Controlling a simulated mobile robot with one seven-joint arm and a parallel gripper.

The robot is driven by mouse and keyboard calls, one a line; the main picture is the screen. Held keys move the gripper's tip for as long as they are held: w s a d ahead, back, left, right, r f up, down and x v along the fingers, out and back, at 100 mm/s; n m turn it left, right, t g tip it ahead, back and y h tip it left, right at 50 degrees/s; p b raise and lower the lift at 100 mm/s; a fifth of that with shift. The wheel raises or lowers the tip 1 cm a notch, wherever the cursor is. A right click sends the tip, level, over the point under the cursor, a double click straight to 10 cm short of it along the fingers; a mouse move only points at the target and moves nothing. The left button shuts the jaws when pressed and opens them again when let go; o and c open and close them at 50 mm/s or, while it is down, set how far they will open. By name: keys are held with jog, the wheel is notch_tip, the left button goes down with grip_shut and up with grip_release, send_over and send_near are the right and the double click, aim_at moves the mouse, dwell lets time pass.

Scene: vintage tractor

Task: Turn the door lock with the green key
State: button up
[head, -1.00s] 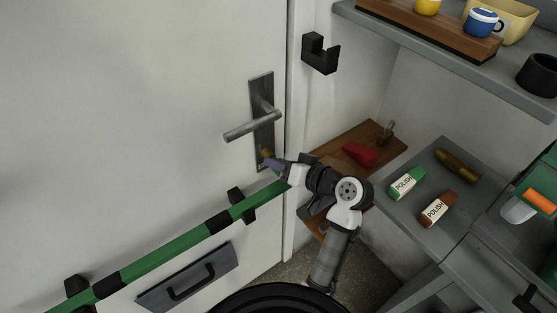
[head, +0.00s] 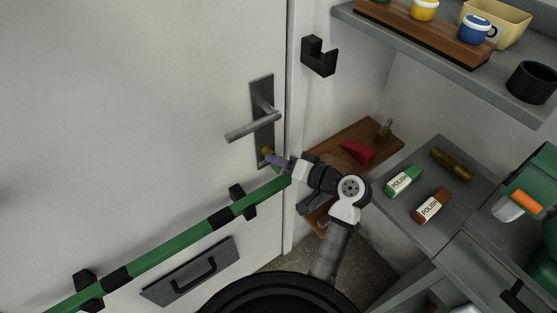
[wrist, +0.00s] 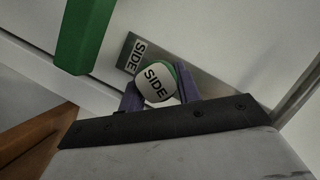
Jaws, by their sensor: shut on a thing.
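The key's round head (wrist: 155,83), pale with a green edge and the word SIDE, sits between the purple fingers of my gripper (wrist: 158,89) in the wrist view. My gripper is shut on it. The key's shaft is hidden, so I cannot tell how far it is in the lock. The door lock is on a dark metal plate (head: 262,118) below the lever handle (head: 252,126); a brassy part (head: 266,152) shows at its lower end. In the head view my gripper (head: 272,160) is at this lower end. Behind the key, a label reading SIDE (wrist: 137,55) shows on the plate.
A green bar (head: 190,235) in black brackets crosses the door (head: 130,110) just below my gripper. Right of the door frame are a wooden shelf (head: 372,135) with a red object (head: 357,151), and a grey shelf with polish boxes (head: 403,181).

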jog(key=shift+w+a+r+m+y+p, duration=0.1)
jog(key=shift+r+m+y+p, duration=0.1)
jog(key=shift+m+y+p, duration=0.35)
jog(key=shift+f+m+y, duration=0.2)
jog(key=shift+m+y, duration=0.05)
jog(key=shift+m, duration=0.6)
jog(key=shift+a, duration=0.1)
jog(key=o, duration=1.3)
